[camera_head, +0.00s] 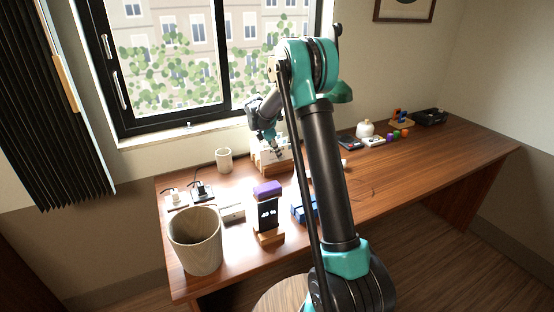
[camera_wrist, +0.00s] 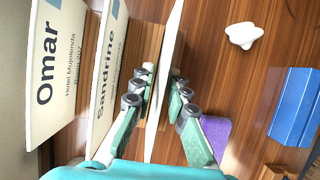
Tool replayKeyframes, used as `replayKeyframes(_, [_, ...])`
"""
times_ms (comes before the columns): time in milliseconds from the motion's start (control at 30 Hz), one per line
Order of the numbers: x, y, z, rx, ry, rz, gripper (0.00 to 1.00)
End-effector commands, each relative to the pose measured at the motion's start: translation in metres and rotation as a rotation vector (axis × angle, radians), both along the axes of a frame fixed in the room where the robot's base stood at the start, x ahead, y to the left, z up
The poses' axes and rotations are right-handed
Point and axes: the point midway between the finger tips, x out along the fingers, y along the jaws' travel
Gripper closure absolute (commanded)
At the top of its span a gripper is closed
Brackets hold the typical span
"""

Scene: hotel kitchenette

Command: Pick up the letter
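Several white letters stand upright in a wooden holder (camera_head: 272,168) on the desk. In the wrist view, one letter reads "Omar" (camera_wrist: 52,85), and another reads "Sandrine" (camera_wrist: 104,75). A third letter (camera_wrist: 166,70) shows nearly edge-on, its written face not visible. My gripper (camera_wrist: 163,71) has one finger on each side of this third letter. The right fingertip is close against it; a narrow strip of wood shows between it and the left fingertip. The gripper appears open around it. In the head view my gripper (camera_head: 275,150) is low at the holder, partly covering the letters.
A purple block (camera_head: 267,188) sits by a phone on a stand (camera_head: 268,213). Blue object (camera_head: 303,210), white cup (camera_head: 224,160) and wooden bin (camera_head: 195,240) are nearby. A small white object (camera_wrist: 244,35) lies right of the letters. The desk's right front is clear.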

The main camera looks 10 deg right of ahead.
Motion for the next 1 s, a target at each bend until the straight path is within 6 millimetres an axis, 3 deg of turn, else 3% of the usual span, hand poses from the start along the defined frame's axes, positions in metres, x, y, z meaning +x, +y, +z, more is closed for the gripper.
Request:
replayKeyframes(100, [0.0,0.0,0.0,0.0,0.0,0.0,1.0])
replayKeyframes(633, [0.0,0.0,0.009,0.0,0.0,0.0,1.0])
replayKeyframes(867, [0.0,0.0,0.041,0.0,0.0,0.0,1.0])
replayKeyframes(1000, [0.0,0.0,0.074,0.0,0.0,0.0,1.0])
